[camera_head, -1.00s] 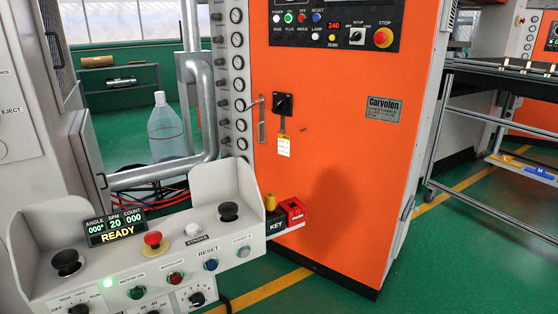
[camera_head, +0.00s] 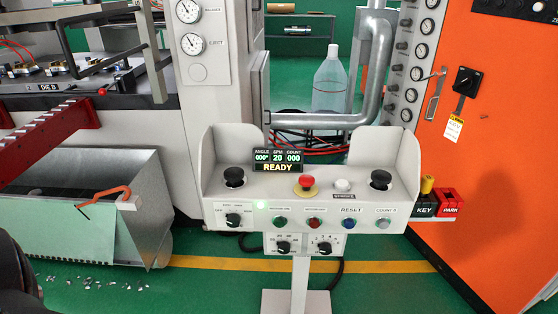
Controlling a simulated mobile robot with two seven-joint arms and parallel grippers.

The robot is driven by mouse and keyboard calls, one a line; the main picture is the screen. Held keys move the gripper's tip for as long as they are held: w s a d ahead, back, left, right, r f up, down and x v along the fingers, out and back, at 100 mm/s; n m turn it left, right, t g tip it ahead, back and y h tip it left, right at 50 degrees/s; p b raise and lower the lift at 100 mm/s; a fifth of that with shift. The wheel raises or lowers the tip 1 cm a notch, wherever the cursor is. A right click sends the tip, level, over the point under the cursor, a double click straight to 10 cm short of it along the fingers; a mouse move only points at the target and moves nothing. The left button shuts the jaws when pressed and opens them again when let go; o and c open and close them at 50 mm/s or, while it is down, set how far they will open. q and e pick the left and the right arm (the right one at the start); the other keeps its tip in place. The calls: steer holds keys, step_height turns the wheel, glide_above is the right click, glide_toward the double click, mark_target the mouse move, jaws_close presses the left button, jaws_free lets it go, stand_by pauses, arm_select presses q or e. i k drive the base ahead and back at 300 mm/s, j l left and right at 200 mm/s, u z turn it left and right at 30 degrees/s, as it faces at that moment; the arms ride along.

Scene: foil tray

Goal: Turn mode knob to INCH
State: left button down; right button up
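The grey control console (camera_head: 212,180) stands upright on a post near the middle of the view. A black rotary knob (camera_head: 234,219) with small position labels around it is at the left of its front face. It looks like the mode knob, but the labels and its pointer are too small to read surely. Two more black knobs, a left one (camera_head: 283,247) and a right one (camera_head: 325,248), sit on a lower panel. The display (camera_head: 278,160) reads READY. Neither of my grippers shows, and nothing touches the console.
A red mushroom button (camera_head: 307,181) stands between two black palm buttons, a left one (camera_head: 234,177) and a right one (camera_head: 380,180). A metal scrap bin (camera_head: 150,190) is to the left, with scraps on the floor. An orange cabinet (camera_head: 500,150) is at right.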

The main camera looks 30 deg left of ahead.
mark_target(232, 221)
steer(key=j+u, duration=0.2)
steer(key=u, duration=0.15)
steer(key=k+j+u, duration=0.1)
steer(key=u, duration=0.25)
steer(key=j+u, duration=0.35)
steer(key=i+j, duration=0.15)
steer(key=j, duration=0.2)
steer(key=i+j, duration=0.2)
steer(key=j, duration=0.2)
steer(key=i+j+z, duration=0.1)
steer(key=j, duration=0.25)
steer(key=i+j, duration=0.25)
steer(key=j+z, duration=0.05)
steer(key=j, duration=0.05)
